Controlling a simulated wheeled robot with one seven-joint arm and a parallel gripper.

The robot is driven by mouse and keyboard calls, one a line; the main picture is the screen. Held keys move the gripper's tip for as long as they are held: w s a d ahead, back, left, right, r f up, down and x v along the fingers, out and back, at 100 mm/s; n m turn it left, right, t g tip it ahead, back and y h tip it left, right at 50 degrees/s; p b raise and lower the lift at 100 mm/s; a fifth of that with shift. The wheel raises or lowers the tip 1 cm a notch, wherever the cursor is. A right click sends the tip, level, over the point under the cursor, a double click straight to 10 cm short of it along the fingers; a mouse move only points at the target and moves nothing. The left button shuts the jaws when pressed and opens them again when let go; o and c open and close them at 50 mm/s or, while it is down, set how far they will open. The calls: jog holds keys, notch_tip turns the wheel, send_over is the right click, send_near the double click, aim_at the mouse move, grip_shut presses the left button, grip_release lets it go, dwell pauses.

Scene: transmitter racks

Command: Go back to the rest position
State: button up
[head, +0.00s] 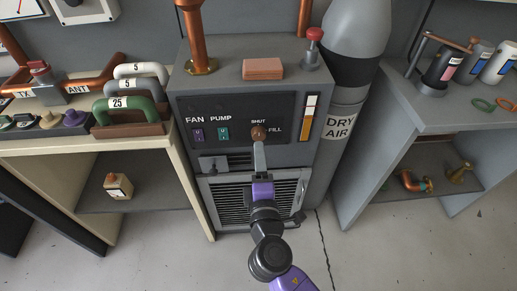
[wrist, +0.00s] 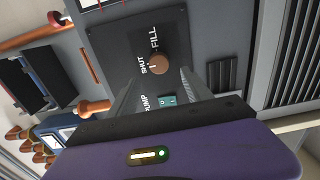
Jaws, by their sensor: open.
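My gripper (head: 259,146) is at the front of the grey cabinet (head: 187,103), just below the round copper-brown valve knob (head: 258,132) marked SHUT and FILL. In the wrist view my gripper (wrist: 160,80) has its two grey fingers spread apart with nothing held between them. The knob (wrist: 157,64) appears just beyond the fingertips, in line with the gap. I cannot tell whether a finger touches it. My purple wrist and dark arm joints reach up from the bottom of the head view.
FAN (head: 197,134) and PUMP (head: 223,133) switches sit left of the knob. A gauge (head: 309,117) is on the right. A grey DRY AIR cylinder (head: 352,60) stands beside the cabinet. Shelving benches stand on both sides. Bare floor (head: 300,250) shows in front.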

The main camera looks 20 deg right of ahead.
jog(key=shift+s+a, duration=0.15)
jog(key=shift+s, duration=0.35)
jog(key=s+a+r+m+y+p, duration=0.1)
jog(key=s+a+m+y, duration=0.1)
jog(key=s+m+y, duration=0.3)
jog(key=s+a+y+p, duration=0.1)
jog(key=s+a+y, duration=0.15)
jog(key=s, duration=0.45)
jog(key=s+d+r+m+g+h+p, duration=0.1)
jog(key=s+d+r+m+p, duration=0.1)
jog(key=s, duration=1)
jog(key=s+d+r+m+g+h+p, duration=0.1)
jog(key=s+d+r+m+p, duration=0.2)
jog(key=s, duration=0.9)
notch_tip(320, 180, up, 4)
jog(key=d+m, duration=0.2)
jog(key=m, duration=0.2)
jog(key=shift+d+m, duration=0.3)
